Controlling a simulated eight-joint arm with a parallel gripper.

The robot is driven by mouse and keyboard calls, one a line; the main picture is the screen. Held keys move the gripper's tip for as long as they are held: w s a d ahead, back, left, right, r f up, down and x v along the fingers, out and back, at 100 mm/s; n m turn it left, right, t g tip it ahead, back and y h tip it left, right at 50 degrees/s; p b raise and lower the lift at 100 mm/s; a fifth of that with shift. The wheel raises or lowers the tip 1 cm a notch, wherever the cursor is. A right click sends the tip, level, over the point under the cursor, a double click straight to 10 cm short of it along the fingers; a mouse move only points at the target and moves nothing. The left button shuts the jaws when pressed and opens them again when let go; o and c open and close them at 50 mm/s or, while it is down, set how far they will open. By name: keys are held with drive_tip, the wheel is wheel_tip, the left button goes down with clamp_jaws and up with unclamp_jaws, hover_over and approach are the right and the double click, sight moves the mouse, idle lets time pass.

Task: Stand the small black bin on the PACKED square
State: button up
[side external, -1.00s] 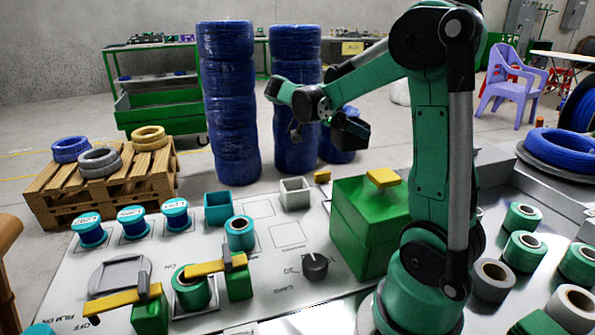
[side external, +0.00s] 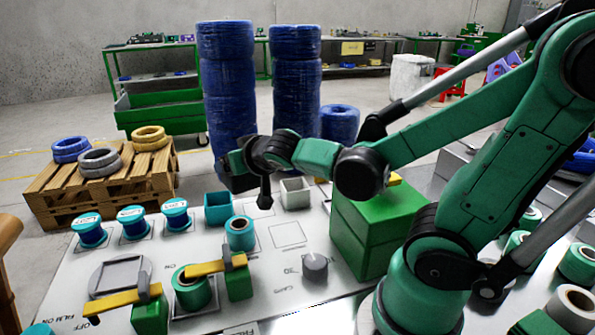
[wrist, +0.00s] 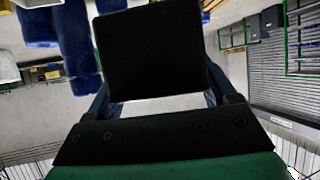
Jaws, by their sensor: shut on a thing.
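The small black bin (side external: 238,172) is in the air above the far part of the work table, in front of the left blue coil stack. My gripper (side external: 252,158) is shut on it. In the wrist view the bin (wrist: 152,52) fills the space between my gripper's fingers (wrist: 158,97) as a dark block. An empty outlined square (side external: 287,235) lies on the table left of the green box. I cannot read a PACKED label on any square. My gripper hides part of the table behind the teal spool.
A teal bin (side external: 218,208) and a pale grey bin (side external: 295,194) stand at the table's far side. Tall blue coil stacks (side external: 228,85) rise behind.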

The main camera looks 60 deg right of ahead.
drive_tip(key=w+a+r+n+t+y, duration=0.1)
drive_tip(key=a+r+n+t+y, duration=0.1)
drive_tip(key=a+n+y, duration=0.5)
drive_tip(key=s+d+m+g+h, duration=0.2)
drive_tip(key=d+m+g+h, duration=0.45)
drive_tip(key=d, duration=0.65)
drive_tip(key=s+d+m+g+h, duration=0.1)
drive_tip(key=d+m+g+h, duration=0.2)
drive_tip(key=d+m+h, duration=0.65)
drive_tip(key=s+d+r+m+g+y, duration=0.2)
drive_tip(key=s+d+m+g+y, duration=0.3)
drive_tip(key=s+d+m+g, duration=0.35)
drive_tip(key=s+d+r+m+g+y, duration=0.2)
drive_tip(key=s+d+m+g+y, duration=0.35)
drive_tip(key=s+d+m, duration=0.4)
drive_tip(key=shift+n+g, duration=0.25)
drive_tip(key=shift+n, duration=0.35)
drive_tip(key=f, duration=0.6)
drive_tip(key=s+f, duration=0.1)
drive_tip(key=f, duration=0.6)
drive_tip(key=s+f, duration=0.1)
drive_tip(key=f, duration=0.5)
drive_tip(key=shift+s+d+f, duration=0.2)
drive_tip(key=shift+d+f, duration=0.1)
drive_tip(key=shift+f, duration=0.1)
drive_tip(key=o, duration=1.2)
drive_tip(key=shift+f, duration=0.1)
